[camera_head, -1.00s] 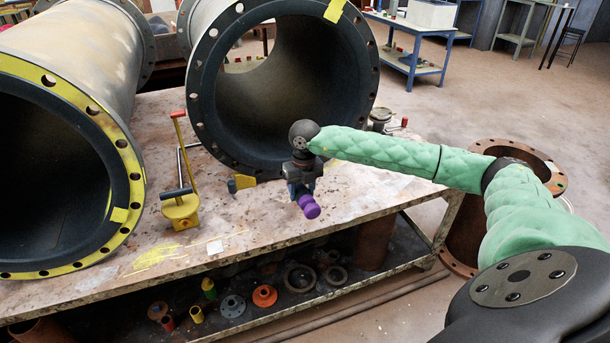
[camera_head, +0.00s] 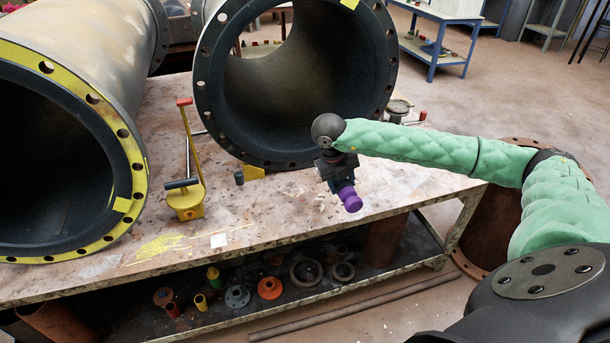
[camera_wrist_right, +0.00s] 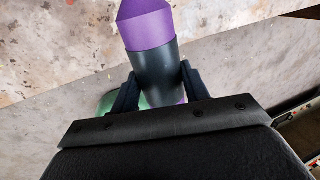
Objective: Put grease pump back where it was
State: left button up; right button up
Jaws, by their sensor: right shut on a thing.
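My right gripper (camera_head: 342,180) is shut on the grease pump, a purple and black cylinder (camera_head: 350,200). It is near the front edge of the workbench (camera_head: 290,205), in front of the right-hand pipe. In the right wrist view the pump's purple top (camera_wrist_right: 146,25) and black body (camera_wrist_right: 155,75) show between the two dark fingers (camera_wrist_right: 157,88). A purple part and a green patch show lower down, partly hidden by the fingers. I cannot tell whether the pump touches the bench. My left gripper is out of view.
Two large rubber-lined pipes, left (camera_head: 130,130) and right (camera_head: 205,90), stand on the bench. A yellow tool with a red-tipped lever (camera_head: 187,200) and a small yellow block (camera_head: 252,174) are to the left. A lower shelf holds an orange flange (camera_head: 269,288) and several small parts.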

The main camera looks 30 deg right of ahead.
jog(key=w+f, duration=0.2)
jog(key=w, duration=0.1)
jog(key=w+a+f+p, duration=0.1)
jog(key=w+f, duration=0.1)
jog(key=w, duration=0.2)
jog(key=w+a+f+p, duration=0.1)
jog(key=w+f, duration=0.2)
jog(key=w, duration=0.1)
jog(key=shift+w+a, duration=0.2)
jog(key=shift+f+p, duration=0.45)
jog(key=shift+f, duration=1.35)
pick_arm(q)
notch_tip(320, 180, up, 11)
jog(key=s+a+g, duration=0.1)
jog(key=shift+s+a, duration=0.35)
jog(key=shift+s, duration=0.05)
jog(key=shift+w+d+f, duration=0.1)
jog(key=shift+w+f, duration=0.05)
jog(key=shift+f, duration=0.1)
pick_arm(e)
jog(key=shift+f, duration=0.2)
jog(key=o, duration=1.3)
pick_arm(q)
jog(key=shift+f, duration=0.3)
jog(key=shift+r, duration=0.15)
